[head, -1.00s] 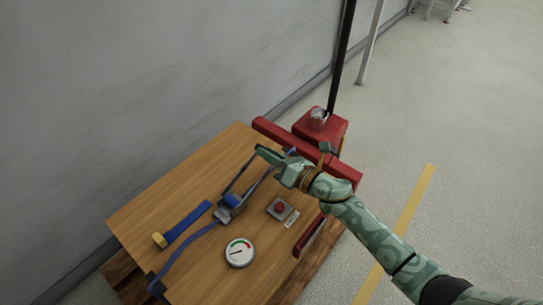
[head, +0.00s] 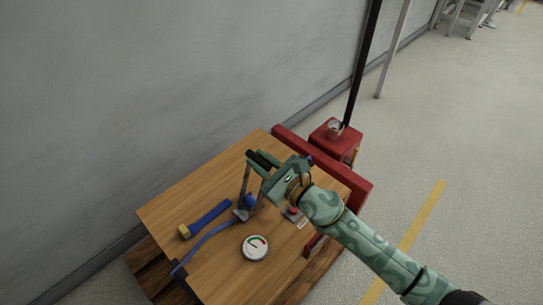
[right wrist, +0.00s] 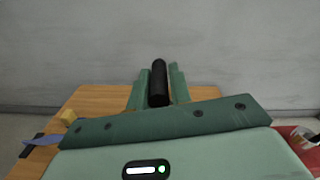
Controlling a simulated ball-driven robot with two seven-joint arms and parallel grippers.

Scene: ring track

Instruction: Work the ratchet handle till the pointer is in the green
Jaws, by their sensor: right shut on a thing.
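The ratchet (head: 243,211) sits on the blue strap across the wooden crate top. Its metal handle (head: 246,181) stands raised, with a black grip at its top end. My right gripper (head: 262,162) is shut on that black grip, which shows between the fingers in the right wrist view (right wrist: 159,84). The round white gauge (head: 255,247) lies on the wood in front of the ratchet, with green and red bands. Its pointer is too small to read surely; it seems to lean up and left. My left gripper is out of view.
A blue strap (head: 208,236) runs to the crate's near left edge.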

